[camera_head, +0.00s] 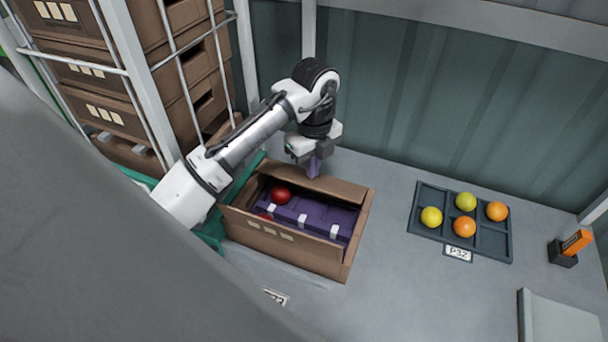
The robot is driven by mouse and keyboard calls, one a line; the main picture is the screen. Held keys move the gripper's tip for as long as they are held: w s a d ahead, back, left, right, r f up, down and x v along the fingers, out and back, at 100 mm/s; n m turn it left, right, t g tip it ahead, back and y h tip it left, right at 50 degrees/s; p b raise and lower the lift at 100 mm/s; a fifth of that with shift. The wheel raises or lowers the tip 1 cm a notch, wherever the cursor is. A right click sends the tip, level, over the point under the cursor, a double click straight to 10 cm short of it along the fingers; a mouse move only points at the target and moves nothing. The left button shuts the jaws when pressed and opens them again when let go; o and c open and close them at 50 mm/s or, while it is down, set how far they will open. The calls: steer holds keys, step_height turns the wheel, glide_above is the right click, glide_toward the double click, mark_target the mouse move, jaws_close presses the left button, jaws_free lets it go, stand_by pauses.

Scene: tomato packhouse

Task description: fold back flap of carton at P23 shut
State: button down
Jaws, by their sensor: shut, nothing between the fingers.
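The open brown carton (258,236) stands on the grey worktop in the middle of the picture. Its back flap (340,188) is a brown strip along the far long edge, not lying flat over the opening; its exact angle is hard to tell. Inside are a purple insert (318,212) with white tabs and a red tomato (281,195). My gripper (314,172) is shut and empty, pointing down at the back flap near its middle. I cannot tell whether the fingertips touch it. A label (275,297) in front of the carton is partly cut off and hard to read.
A dark tray (419,222) labelled P32 (458,253) holds yellow and orange fruit at the right. A small black holder with an orange item (577,242) stands farther right. A rack of stacked cartons (110,115) is at the left. Worktop between carton and tray is clear.

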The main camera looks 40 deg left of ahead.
mark_target(309, 180)
steer(key=shift+s+d+f+b, duration=0.2)
steer(key=shift+s+f+b, duration=0.65)
steer(key=shift+f, duration=0.35)
steer(key=shift+r, duration=0.1)
step_height(309, 180, up, 8)
steer(key=p, duration=0.7)
steer(key=shift+s+d, duration=0.1)
